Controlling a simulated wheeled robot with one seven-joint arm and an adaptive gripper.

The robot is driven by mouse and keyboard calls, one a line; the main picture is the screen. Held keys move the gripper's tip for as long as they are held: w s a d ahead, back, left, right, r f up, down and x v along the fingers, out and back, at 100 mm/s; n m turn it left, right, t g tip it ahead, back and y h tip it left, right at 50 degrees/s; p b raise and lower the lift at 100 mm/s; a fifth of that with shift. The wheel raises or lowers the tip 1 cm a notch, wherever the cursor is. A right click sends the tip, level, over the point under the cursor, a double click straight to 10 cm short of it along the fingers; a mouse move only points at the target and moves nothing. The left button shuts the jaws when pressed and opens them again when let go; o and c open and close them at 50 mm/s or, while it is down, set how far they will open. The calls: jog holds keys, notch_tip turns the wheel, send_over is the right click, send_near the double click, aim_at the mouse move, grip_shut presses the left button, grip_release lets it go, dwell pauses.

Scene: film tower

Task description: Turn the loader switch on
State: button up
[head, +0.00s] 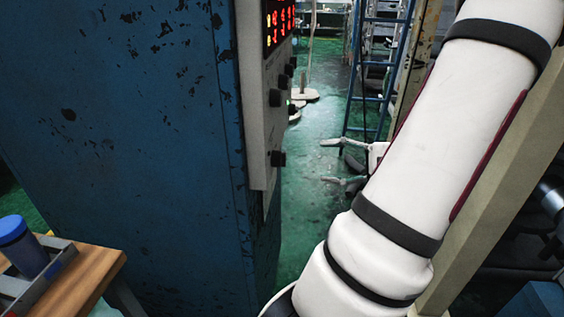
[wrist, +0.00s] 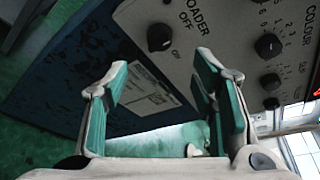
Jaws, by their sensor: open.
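The loader switch (wrist: 160,37) is a black round knob on a light grey panel in the wrist view, under the word LOADER, with OFF and ON marks beside it. Its pointer is too dark to read. My gripper (wrist: 162,68) is open and empty, with its two green-padded fingers apart below the knob in that picture, not closed around it. In the head view my gripper (head: 329,161) is to the right of the control panel (head: 257,130), apart from its knobs. Which of those side-on knobs is the loader switch is hard to tell there.
Other black knobs (wrist: 268,46) sit beside the switch under the COLOUR label. The panel is on a tall blue cabinet (head: 120,130). A wooden table (head: 85,278) with a blue-lidded container (head: 20,240) stands at lower left. A blue ladder (head: 373,65) stands behind my gripper.

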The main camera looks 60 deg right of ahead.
aim_at(285, 159)
jog(key=b+x, duration=0.1)
jog(key=x, duration=1)
jog(key=shift+w, duration=0.1)
jog(key=c, duration=1.2)
